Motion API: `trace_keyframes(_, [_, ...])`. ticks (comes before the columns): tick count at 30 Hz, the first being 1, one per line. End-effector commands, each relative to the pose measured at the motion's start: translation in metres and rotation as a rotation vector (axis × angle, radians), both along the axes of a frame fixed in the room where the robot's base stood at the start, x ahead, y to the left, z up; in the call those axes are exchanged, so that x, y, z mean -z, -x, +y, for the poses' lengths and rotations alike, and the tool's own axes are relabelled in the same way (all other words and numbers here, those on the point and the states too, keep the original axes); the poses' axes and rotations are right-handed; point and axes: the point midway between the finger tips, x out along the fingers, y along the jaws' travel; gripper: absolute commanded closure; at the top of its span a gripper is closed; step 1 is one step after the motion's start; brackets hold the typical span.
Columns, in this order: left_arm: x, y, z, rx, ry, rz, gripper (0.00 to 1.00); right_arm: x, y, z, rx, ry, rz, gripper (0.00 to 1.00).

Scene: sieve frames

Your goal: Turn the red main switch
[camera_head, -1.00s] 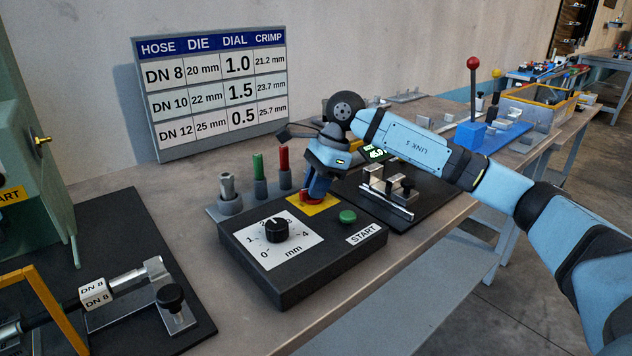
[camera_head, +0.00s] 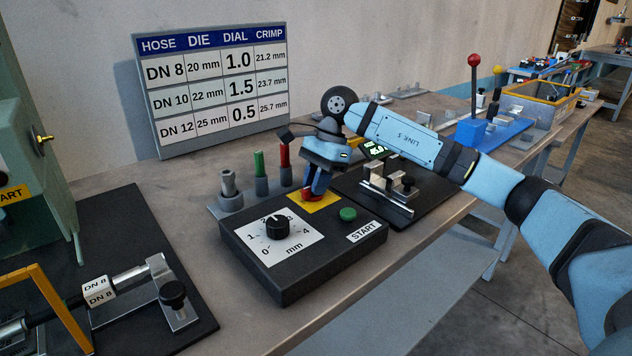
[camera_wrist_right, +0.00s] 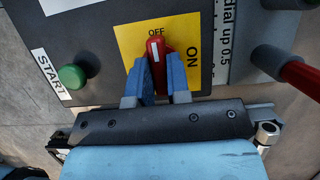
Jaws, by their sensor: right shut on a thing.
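The red main switch (camera_head: 309,194) sits on a yellow plate (camera_head: 324,204) at the back of the black control box (camera_head: 300,275). In the right wrist view the red switch (camera_wrist_right: 156,48) has a white mark that points near the OFF label; ON is printed to the right on the yellow plate (camera_wrist_right: 136,38). My right gripper (camera_head: 316,187) comes down from above, its two blue fingers shut on either side of the red handle, as the right wrist view (camera_wrist_right: 157,75) shows. The fingers hide part of the switch. My left gripper is not in view.
The box carries a black mm dial (camera_head: 277,227) and a green START button (camera_head: 348,214). Green (camera_head: 260,172) and red-handled (camera_head: 285,164) pieces stand in holders behind it. A clamp fixture (camera_head: 388,187) lies to the right, and a settings board (camera_head: 215,90) stands behind.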

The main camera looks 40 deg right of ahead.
Motion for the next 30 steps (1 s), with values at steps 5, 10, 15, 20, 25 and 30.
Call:
trace_keyframes(5, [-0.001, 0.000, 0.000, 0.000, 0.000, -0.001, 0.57, -0.001, 0.000, 0.000, -0.001, 0.001, -0.001, 0.67])
trace_keyframes(10, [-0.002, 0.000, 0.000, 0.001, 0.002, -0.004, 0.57, 0.000, 0.000, 0.000, 0.000, 0.001, -0.001, 0.57])
trace_keyframes(15, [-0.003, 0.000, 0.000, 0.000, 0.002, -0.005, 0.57, -0.002, 0.000, -0.001, 0.000, 0.000, -0.001, 0.57])
trace_keyframes(20, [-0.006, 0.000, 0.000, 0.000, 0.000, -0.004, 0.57, -0.018, -0.001, -0.007, 0.001, 0.000, -0.003, 0.57])
trace_keyframes(25, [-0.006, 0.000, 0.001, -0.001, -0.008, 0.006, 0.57, -0.053, -0.003, -0.021, 0.003, 0.001, -0.004, 0.57])
trace_keyframes(30, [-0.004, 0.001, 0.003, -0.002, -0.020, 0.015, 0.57, -0.089, -0.004, -0.036, 0.002, 0.000, -0.005, 0.57])
